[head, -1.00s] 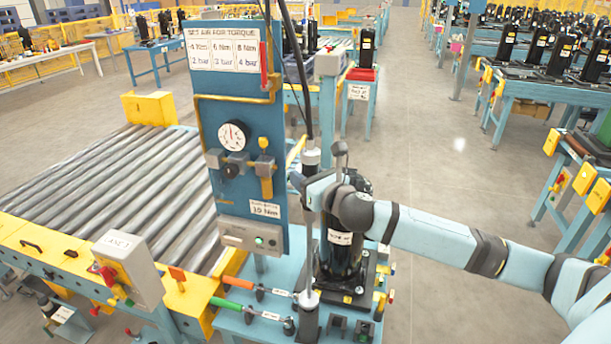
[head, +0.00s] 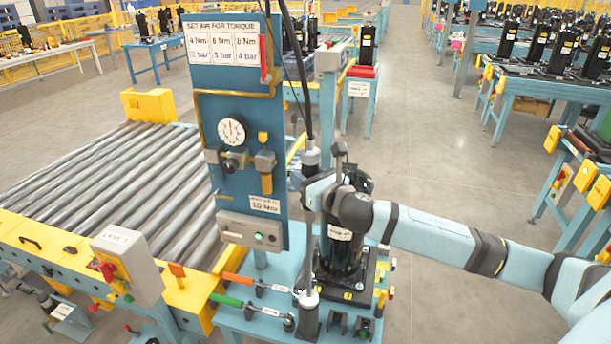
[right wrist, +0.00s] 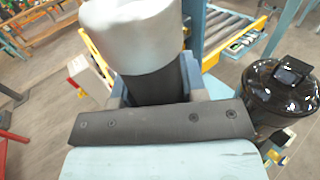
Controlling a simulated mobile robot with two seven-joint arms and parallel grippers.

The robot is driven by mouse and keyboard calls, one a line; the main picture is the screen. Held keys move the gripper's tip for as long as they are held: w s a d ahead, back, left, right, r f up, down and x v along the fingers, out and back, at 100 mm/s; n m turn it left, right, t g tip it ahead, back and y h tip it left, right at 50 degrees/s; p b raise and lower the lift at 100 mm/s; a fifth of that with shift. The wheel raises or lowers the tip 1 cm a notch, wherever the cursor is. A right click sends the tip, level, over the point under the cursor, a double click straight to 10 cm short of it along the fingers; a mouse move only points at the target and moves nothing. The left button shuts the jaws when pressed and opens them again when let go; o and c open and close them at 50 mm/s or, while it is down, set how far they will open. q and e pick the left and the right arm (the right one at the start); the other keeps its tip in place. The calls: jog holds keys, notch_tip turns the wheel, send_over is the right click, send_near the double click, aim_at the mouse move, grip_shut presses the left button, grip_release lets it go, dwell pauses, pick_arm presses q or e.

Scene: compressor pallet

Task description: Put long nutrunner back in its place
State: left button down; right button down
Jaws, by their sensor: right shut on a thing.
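The long nutrunner (head: 311,157) stands nearly upright between the blue air panel and a black compressor (head: 341,255). A hose runs up from its top. My right gripper (head: 318,188) is shut on its upper body. In the right wrist view the tool shows as a silver-grey cylinder above a dark section (right wrist: 155,88), between the fingers (right wrist: 160,95). Its thin shaft runs down to a pale collar at a black holder (head: 307,323) on the blue bench. I cannot tell whether the tip is fully seated. My left gripper is out of view.
The blue panel (head: 240,110) with gauge and valves stands close left of the tool. Orange-handled (head: 238,278) and green-handled (head: 226,300) wrenches lie left of the holder. A roller conveyor (head: 110,190) is further left. The floor right of the bench is clear.

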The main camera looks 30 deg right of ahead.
jog(key=shift+f+b, duration=0.35)
jog(key=shift+f, duration=0.1)
jog(key=c, duration=0.6)
grip_release()
jog(key=shift+s+r, duration=0.1)
jog(key=shift+f, duration=0.25)
jog(key=shift+s+d+r+b, duration=0.15)
jog(key=shift+s+b, duration=0.2)
jog(key=shift+s, duration=1.95)
jog(key=shift+s+d+b, duration=0.2)
jog(key=shift+s+b, duration=0.2)
jog(key=shift+s, duration=1.85)
jog(key=shift+s+d+r+b, duration=0.15)
jog(key=shift+s+b, duration=0.2)
jog(key=shift+s, duration=1.95)
jog(key=shift+f, duration=0.1)
